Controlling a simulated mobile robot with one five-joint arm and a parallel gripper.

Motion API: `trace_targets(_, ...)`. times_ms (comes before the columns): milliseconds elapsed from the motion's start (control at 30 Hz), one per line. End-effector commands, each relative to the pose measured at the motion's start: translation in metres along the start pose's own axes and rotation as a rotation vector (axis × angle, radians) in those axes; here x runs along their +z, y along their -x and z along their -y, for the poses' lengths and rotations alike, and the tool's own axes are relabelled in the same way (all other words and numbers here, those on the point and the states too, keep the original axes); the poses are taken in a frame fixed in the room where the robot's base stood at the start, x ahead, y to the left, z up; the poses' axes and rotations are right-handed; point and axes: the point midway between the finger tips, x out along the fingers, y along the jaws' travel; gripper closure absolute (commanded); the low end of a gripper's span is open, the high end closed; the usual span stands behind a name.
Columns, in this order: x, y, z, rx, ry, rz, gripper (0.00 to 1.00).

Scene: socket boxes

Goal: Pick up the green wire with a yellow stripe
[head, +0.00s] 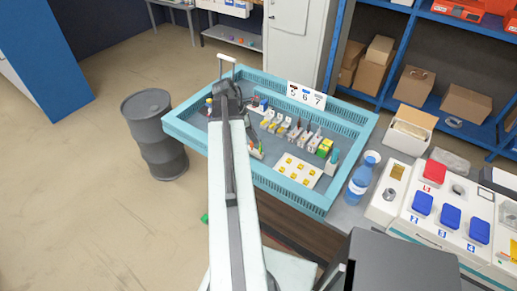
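I cannot clearly make out the green wire with a yellow stripe in the head view. A small item with green and orange on it (259,149) lies in the blue tray (290,190), just right of my arm, too small to identify. My arm reaches over the left part of the tray. Its dark end with my gripper (230,92) is near the tray's far left corner; the fingers cannot be told apart. My arm hides part of the tray floor.
The tray holds a row of small parts (290,130), a white board with yellow pieces (299,171) and a green-yellow block (325,147). A blue bottle (359,183) and boxes with coloured lids (450,217) stand right. A grey barrel (155,135) stands left.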

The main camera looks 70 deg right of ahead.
Motion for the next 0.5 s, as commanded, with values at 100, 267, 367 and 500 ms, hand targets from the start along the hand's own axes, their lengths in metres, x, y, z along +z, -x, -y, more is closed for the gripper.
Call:
trace_targets(100, -0.002, -0.009, 0.0, 0.0, 0.0, 0.0, 0.79)
trace_targets(267, -0.003, -0.029, 0.0, 0.0, -0.002, -0.001, 0.79)
trace_targets(367, -0.002, -0.028, 0.0, 0.001, -0.001, -0.001, 0.79)
trace_targets(500, -0.004, -0.04, 0.0, 0.001, -0.001, -0.001, 0.79)
